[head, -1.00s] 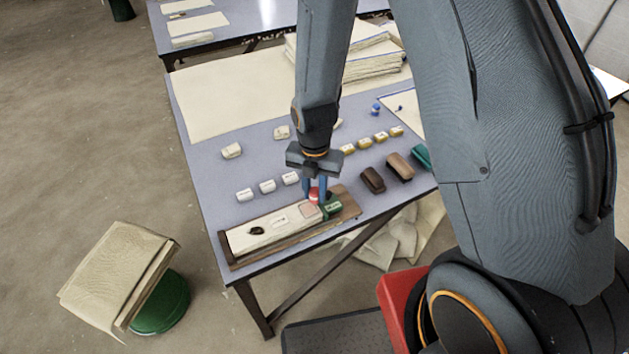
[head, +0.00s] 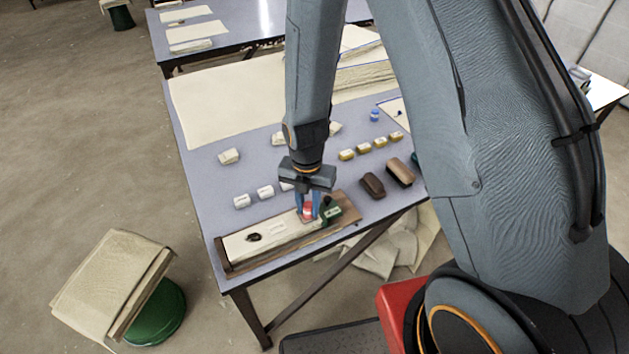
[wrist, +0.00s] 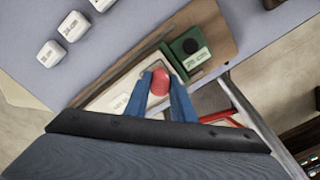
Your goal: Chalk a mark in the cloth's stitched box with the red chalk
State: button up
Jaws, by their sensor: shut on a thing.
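My gripper (head: 308,208) is shut on the red chalk (wrist: 161,82), which shows between the blue fingers in the wrist view. The chalk is low over the right part of the folded cream cloth (head: 283,232), which lies on a brown wooden board (head: 233,266). I cannot tell whether the chalk touches the cloth. A dark spot and a small pale label lie on the cloth's left and middle parts. A green block (head: 330,210) with a label stands on the board just right of the chalk.
White labelled blocks (head: 241,201) stand behind the board. Yellow blocks (head: 347,155) and brown blocks (head: 372,186) stand to the right. A large cream cloth (head: 215,105) covers the table's back left. A green stool (head: 158,315) bearing folded cloth stands left on the floor.

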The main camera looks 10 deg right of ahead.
jog(key=shift+w+d, duration=0.2)
jog(key=shift+d, duration=0.6)
notch_tip(320, 180, up, 8)
jog(key=p, duration=0.5)
jog(key=shift+p, duration=0.35)
